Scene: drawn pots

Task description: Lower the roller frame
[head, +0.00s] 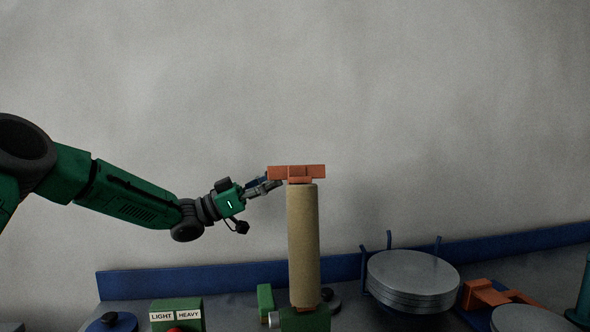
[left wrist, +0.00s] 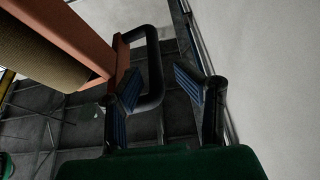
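The roller frame (head: 297,172) is orange and sits at the top of an upright tan roller (head: 303,235) in the head view. In the left wrist view the orange frame (left wrist: 72,36) and the roller (left wrist: 36,47) are at upper left. A dark loop handle (left wrist: 153,48) is fixed to the frame. My left gripper (head: 270,184) is at the left end of the frame. In the left wrist view its fingers (left wrist: 158,82) are apart, with the handle's near side between or just beyond them; contact is unclear. My right gripper is not in view.
A green base (head: 303,319) stands under the roller. A box labelled LIGHT and HEAVY (head: 176,313) is at lower left. Stacked grey discs (head: 412,280) and an orange part (head: 487,295) are to the right. A blue rail (head: 220,280) runs along the wall.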

